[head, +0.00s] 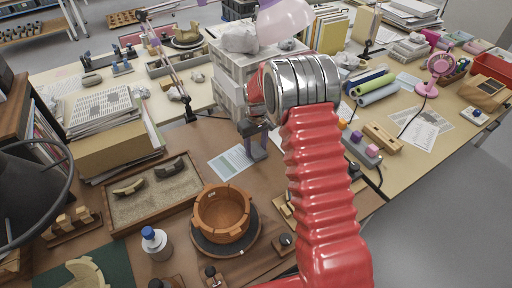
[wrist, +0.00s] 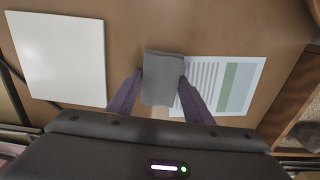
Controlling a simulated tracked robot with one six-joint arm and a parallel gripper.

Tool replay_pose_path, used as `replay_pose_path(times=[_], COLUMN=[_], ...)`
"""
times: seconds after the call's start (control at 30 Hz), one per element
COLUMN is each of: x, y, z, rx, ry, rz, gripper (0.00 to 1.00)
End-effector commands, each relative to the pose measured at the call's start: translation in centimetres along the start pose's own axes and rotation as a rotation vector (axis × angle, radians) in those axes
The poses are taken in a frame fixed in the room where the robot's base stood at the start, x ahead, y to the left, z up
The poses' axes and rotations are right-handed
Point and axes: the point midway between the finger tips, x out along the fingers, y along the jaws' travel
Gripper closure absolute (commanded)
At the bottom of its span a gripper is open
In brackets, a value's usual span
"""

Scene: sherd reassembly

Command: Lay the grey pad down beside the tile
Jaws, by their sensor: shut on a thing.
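My gripper (wrist: 161,92) is shut on the grey pad (wrist: 162,70), a small dark grey block between its two purple-grey fingers in the wrist view. In the head view my gripper (head: 256,150) hangs over the brown tabletop, beside my red arm. The tile (wrist: 58,57) is a flat white square on the table, left of the pad in the wrist view, with a strip of bare table between them. I cannot tell whether the pad touches the table. The tile is not visible in the head view, where my arm covers part of the table.
A printed sheet (wrist: 225,85) lies right of the pad in the wrist view; it also shows in the head view (head: 231,163). A terracotta pot (head: 222,213) stands on a dark round stand. A sand tray (head: 150,190) with sherds lies left. White drawers (head: 228,75) stand behind.

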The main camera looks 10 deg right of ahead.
Motion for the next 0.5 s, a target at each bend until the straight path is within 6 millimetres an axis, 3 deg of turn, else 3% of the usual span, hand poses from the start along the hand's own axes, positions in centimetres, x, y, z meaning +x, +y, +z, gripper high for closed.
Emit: replay_pose_path(times=[0.2,0.23,0.5], x=[0.19,0.18,0.16], y=[0.02,0.02,0.04], z=[0.03,0.02,0.03], rx=[0.000,0.000,0.001], ry=[-0.001,-0.001,-0.001], rz=[0.000,0.000,0.000], gripper=[0.75,0.53,0.35])
